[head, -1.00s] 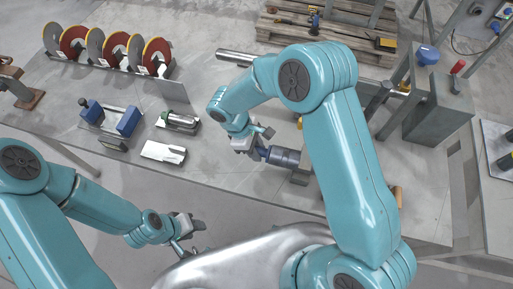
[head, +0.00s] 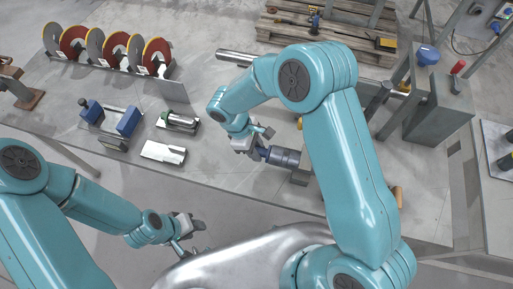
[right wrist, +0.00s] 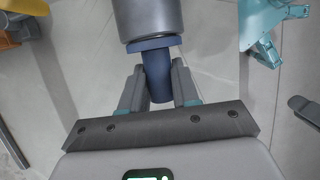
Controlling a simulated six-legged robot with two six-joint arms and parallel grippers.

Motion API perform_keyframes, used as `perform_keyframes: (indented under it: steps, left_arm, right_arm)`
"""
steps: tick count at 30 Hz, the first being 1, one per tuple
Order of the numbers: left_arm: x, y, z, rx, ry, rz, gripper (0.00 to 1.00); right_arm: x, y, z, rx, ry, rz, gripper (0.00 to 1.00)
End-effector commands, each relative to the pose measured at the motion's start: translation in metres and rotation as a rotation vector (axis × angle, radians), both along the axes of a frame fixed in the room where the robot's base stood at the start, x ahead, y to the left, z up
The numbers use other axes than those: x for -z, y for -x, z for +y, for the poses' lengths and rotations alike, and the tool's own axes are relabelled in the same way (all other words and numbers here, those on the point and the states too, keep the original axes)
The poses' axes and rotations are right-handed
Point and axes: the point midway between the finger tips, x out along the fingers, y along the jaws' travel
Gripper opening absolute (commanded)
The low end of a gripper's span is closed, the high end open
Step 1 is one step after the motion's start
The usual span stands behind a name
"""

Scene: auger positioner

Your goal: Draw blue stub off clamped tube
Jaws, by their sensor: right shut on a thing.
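The blue stub (head: 263,153) sits at the left end of the grey clamped tube (head: 284,158) on the bench. In the right wrist view the blue stub (right wrist: 158,76) has a wider collar, which meets the end of the grey tube (right wrist: 147,18). My right gripper (head: 252,148) is shut on the stub's narrow part, with one finger on each side in the right wrist view (right wrist: 159,84). The clamp at the tube's right end (head: 302,172) is partly hidden by my right arm. My left gripper (head: 189,226) hangs in front of the bench, away from the tube; its jaw opening is unclear.
A rack of red and grey discs (head: 108,50) stands at the back left. A blue-ended fixture (head: 110,119) and metal cradles (head: 163,152) lie left of my right gripper. A grey block (head: 440,108) stands right. Bench between cradles and gripper is clear.

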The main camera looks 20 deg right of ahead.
Motion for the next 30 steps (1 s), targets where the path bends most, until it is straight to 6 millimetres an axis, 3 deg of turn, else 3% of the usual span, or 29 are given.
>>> perform_keyframes:
  steps: [30]
  left_arm:
    - [0.0033,0.0000,0.0000,0.000,0.000,0.000,0.43]
  right_arm:
    - [-0.0026,-0.0035,0.0042,-0.001,0.002,-0.002,0.00]
